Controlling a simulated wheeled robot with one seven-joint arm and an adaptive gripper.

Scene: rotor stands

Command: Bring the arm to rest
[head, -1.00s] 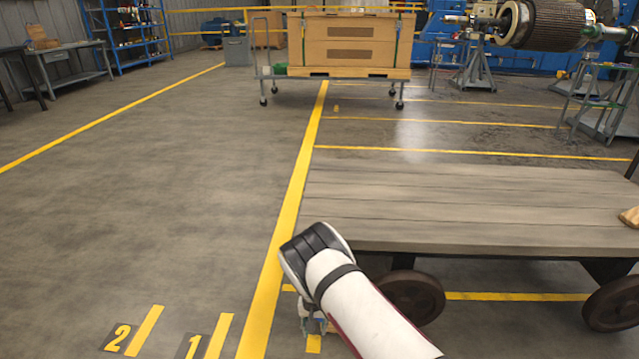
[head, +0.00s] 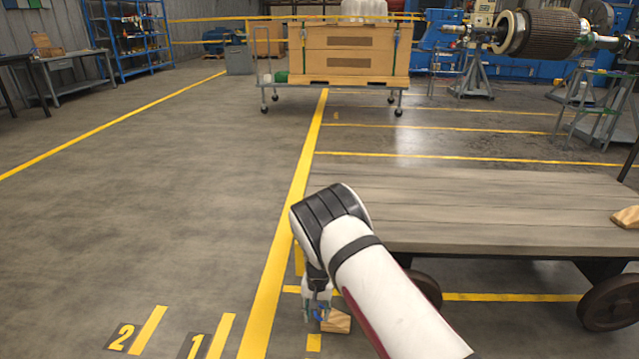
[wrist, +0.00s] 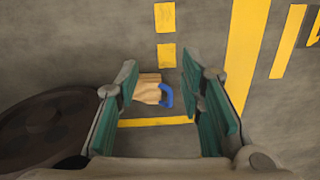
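My gripper (head: 317,310) hangs low beside the near left end of the wooden cart, pointing down at the floor. In the wrist view my gripper (wrist: 172,105) is open, its two green-padded fingers wide apart with nothing held between them. A wooden block (wrist: 148,88) with a blue handle (wrist: 167,96) lies on the floor below, seen through the gap between the fingers. The block (head: 337,321) also shows in the head view, just right of the gripper. My white forearm hides part of the cart's near wheel.
The flat wooden cart (head: 480,205) stands close on the right, with another wooden block (head: 627,217) on its deck. Its dark wheel (wrist: 45,130) is at the left in the wrist view. The left floor is open. A crate trolley (head: 345,82) stands further back.

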